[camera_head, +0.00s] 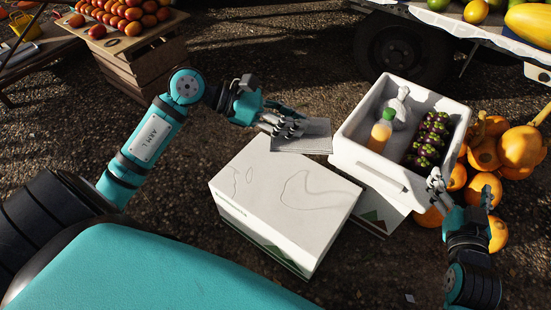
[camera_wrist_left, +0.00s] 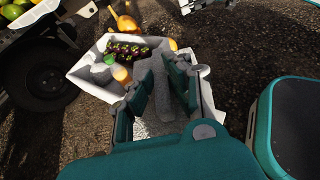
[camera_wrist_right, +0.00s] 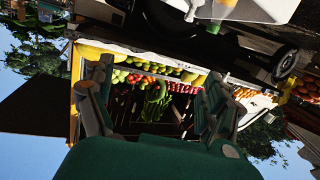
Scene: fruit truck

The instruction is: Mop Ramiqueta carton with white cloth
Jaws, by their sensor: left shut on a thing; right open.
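The white carton (camera_head: 310,193) stands on the ground in the middle of the head view. Thin curved outlines mark its top, and small lettering too small to read runs along its front side. My left gripper (camera_head: 290,126) is shut on a pale grey-white cloth (camera_head: 308,140), just beyond the carton's far edge. The cloth also shows between the fingers in the left wrist view (camera_wrist_left: 158,85). I cannot tell whether the cloth touches the carton. My right gripper (camera_head: 462,192) is open and empty, right of the carton.
A white crate (camera_head: 366,163) behind the carton holds a green-capped bottle (camera_head: 381,135), dark purple-green fruit (camera_head: 428,140) and a pale wrapped item (camera_head: 398,108). Orange pumpkins (camera_head: 483,188) lie near my right gripper. A wooden fruit stand (camera_head: 150,65) is at back left.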

